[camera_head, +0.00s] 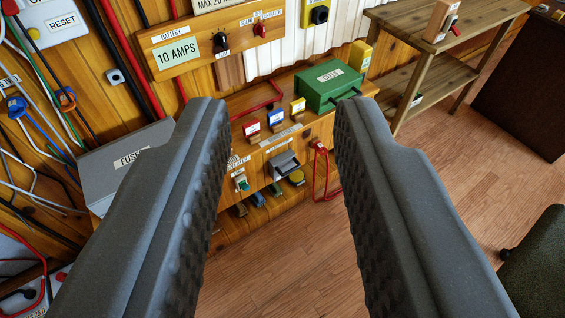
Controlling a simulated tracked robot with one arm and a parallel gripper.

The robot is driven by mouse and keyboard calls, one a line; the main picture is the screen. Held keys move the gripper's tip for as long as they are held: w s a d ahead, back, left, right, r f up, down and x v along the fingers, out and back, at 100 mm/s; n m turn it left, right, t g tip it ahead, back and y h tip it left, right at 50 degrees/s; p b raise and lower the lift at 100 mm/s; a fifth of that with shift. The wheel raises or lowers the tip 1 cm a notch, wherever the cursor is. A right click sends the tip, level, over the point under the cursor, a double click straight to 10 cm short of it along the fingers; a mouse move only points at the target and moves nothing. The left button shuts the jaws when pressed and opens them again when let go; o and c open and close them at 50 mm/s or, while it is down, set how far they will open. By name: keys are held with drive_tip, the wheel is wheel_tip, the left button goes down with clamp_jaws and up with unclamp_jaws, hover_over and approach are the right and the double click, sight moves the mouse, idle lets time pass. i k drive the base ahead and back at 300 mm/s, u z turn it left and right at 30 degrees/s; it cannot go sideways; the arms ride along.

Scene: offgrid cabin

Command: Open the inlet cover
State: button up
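My gripper (280,108) is open and empty, its two dark grey ribbed fingers wide apart in the foreground. Between and beyond the fingers is a wooden panel (262,172) below a shelf. On it is a small grey flap-like cover (284,163), which looks like the inlet cover; the label above it is too small to read surely. The cover appears tilted outward, but I cannot tell whether it is shut. A round yellow part (297,178) shows just below and right of it. The fingers are well short of the cover and do not touch it.
A green box (328,84) and several small coloured blocks are on the shelf. A green switch (241,183) is left of the cover; a red cable (322,172) hangs right. A grey fuse box (118,165) is at left, a wooden table (440,30) at upper right. Open floor (440,150) lies right.

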sight(281, 165)
drive_tip(key=i, duration=0.85)
drive_tip(key=z, duration=0.05)
